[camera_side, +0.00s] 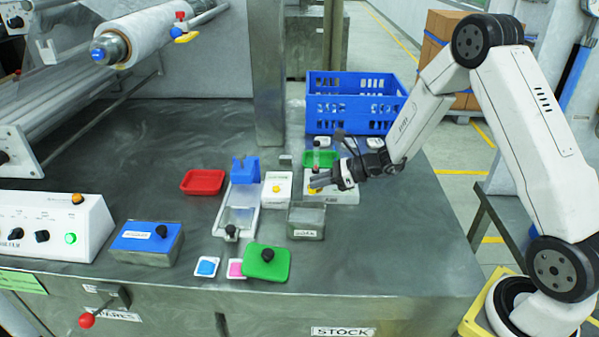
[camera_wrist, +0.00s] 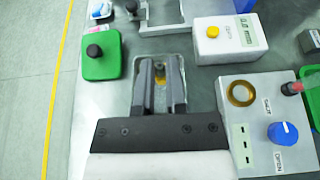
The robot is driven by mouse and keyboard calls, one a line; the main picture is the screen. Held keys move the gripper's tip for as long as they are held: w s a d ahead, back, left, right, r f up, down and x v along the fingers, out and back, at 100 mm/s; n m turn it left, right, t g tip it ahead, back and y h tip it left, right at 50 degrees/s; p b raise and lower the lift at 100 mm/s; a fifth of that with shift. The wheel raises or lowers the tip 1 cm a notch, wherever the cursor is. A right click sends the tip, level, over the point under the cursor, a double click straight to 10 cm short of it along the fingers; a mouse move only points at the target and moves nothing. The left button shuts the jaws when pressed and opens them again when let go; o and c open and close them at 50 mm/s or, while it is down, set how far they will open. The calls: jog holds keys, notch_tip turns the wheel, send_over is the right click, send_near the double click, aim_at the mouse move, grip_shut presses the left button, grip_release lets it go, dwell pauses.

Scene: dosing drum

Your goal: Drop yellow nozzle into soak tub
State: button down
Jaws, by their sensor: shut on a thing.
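My gripper (camera_side: 319,184) is shut on the yellow nozzle (camera_side: 313,190). In the wrist view, the nozzle (camera_wrist: 160,80) shows as a yellow patch between the fingers (camera_wrist: 160,70), which hide most of it. The soak tub (camera_side: 307,222) is a grey metal open-topped box with a white label on its front. In the side view, the nozzle is above the tub's back right part, apart from it. In the wrist view, the tub (camera_wrist: 188,85) lies beneath the fingers, and they cover much of it.
A green lid with a black knob (camera_side: 267,264) lies in front of the tub. A white box with a yellow button (camera_side: 277,188) stands behind it to the left. A white block with a gold ring (camera_wrist: 241,94) and blue knob (camera_wrist: 283,133) is beside the gripper. A blue crate (camera_side: 352,100) stands behind.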

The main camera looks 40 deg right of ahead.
jog(key=shift+f, duration=2.8)
jog(key=c, duration=0.6)
grip_release()
jog(key=v, duration=0.8)
